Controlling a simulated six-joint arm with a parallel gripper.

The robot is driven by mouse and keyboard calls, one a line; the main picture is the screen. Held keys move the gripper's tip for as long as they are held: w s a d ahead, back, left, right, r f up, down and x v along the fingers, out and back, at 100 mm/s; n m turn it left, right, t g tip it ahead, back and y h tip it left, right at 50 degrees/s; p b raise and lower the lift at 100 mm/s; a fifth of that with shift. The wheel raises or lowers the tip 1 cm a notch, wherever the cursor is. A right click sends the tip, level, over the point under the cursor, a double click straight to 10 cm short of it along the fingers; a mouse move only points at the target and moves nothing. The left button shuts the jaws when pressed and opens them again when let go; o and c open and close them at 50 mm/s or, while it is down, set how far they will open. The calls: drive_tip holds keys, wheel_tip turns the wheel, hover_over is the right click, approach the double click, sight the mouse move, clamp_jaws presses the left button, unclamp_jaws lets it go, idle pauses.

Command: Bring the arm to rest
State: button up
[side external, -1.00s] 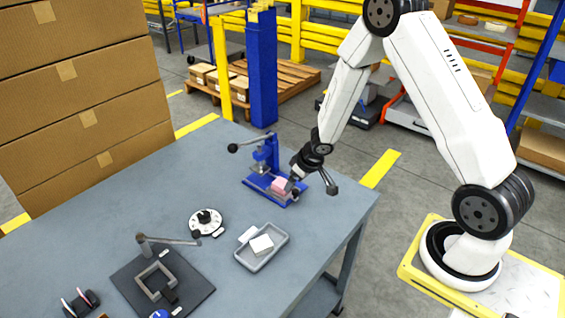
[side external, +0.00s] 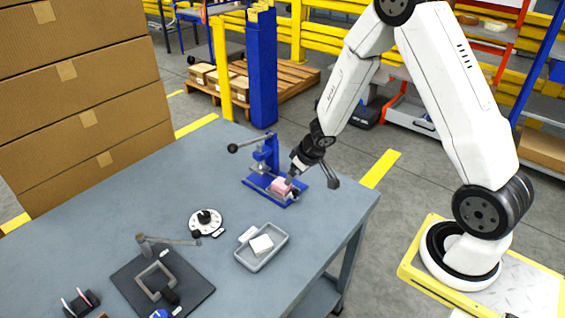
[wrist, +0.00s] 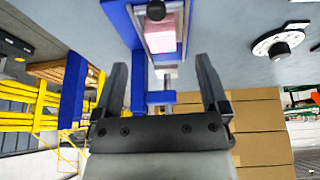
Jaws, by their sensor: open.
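My gripper (side external: 291,181) is over the blue press fixture (side external: 262,184) at the far right of the table. In the wrist view, my gripper (wrist: 160,75) is open, with its two dark fingers wide apart and nothing between the tips. A pink block (side external: 281,187) sits in the fixture, close to my fingertips in the side view. The wrist view also shows the pink block (wrist: 160,36) in a pale holder beyond the fingertips. Whether a finger touches the fixture cannot be told.
On the table (side external: 110,217) are a grey tray (side external: 282,246) with white pieces, a white dial (side external: 206,222), a dark plate with a square frame (side external: 150,282) and a small black holder (side external: 80,304). Stacked cartons (side external: 75,95) stand behind on the left.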

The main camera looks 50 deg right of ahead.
drive_tip(key=s+a+r+g, duration=0.2)
drive_tip(key=s+a+r, duration=0.7)
drive_tip(key=s, duration=0.5)
wheel_tip(320, 180, up, 2)
drive_tip(key=shift+a+r, duration=0.1)
drive_tip(key=shift+a, duration=0.25)
drive_tip(key=w+d+f, duration=0.3)
drive_tip(key=w, duration=0.1)
drive_tip(key=w+d+f+t, duration=0.1)
drive_tip(key=w+d+f, duration=0.2)
drive_tip(key=w, duration=0.2)
drive_tip(key=w+d+f+t, duration=0.1)
drive_tip(key=w+d+f, duration=0.2)
drive_tip(key=w, duration=0.2)
drive_tip(key=shift+d+f, duration=0.3)
drive_tip(key=shift+f, duration=0.05)
drive_tip(key=shift+w+d+f, duration=0.15)
drive_tip(key=shift+d+f, duration=0.05)
drive_tip(key=shift+f, duration=0.6)
